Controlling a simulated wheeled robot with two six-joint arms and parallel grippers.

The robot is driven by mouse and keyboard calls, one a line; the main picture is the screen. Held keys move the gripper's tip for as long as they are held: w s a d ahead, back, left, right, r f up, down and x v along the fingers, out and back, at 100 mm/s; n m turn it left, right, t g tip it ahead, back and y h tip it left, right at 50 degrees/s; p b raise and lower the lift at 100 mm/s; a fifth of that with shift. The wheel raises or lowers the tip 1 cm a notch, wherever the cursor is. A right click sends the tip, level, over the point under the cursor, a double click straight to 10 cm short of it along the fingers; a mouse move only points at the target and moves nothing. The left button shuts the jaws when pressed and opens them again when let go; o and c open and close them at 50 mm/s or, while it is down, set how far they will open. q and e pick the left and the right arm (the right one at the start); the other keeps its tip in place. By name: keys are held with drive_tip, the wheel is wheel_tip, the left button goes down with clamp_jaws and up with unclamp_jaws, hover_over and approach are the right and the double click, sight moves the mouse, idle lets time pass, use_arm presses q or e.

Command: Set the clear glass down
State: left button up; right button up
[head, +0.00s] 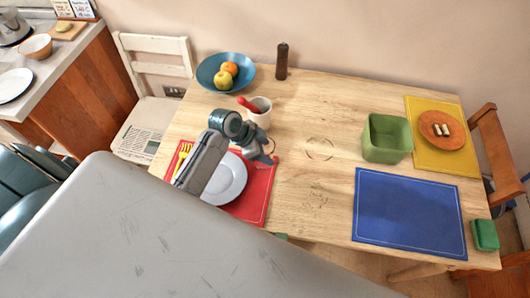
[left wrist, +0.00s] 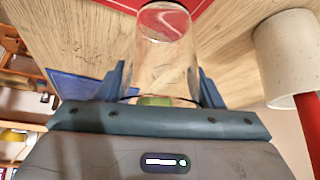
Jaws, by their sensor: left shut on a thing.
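My left gripper (head: 262,150) is over the right part of the red placemat (head: 254,204), near its far edge. In the left wrist view the gripper (left wrist: 163,90) is shut on the clear glass (left wrist: 165,48), with one finger on each side of it. The glass is see-through and looks empty. In the head view it is too small and too hidden by the gripper to make out clearly. I cannot tell whether its base touches the table. My right gripper is not in view.
A white plate (head: 229,180) and yellow fork (head: 182,158) lie on the red placemat. A white cup (head: 260,117) with a red-handled utensil stands close behind the gripper. A blue fruit bowl (head: 207,72), pepper mill (head: 282,62) and green bin (head: 386,140) stand farther off. The table's middle (head: 300,190) is clear.

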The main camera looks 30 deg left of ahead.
use_arm(q)
wheel_tip(320, 180, down, 3)
drive_tip(key=shift+p, duration=0.7)
drive_tip(key=shift+f, duration=0.2)
drive_tip(key=shift+f, duration=0.1)
drive_tip(key=o, duration=1.1)
drive_tip(key=shift+s, duration=0.1)
drive_tip(key=b+v, duration=0.2)
drive_tip(key=v, duration=1)
drive_tip(key=shift+b, duration=0.3)
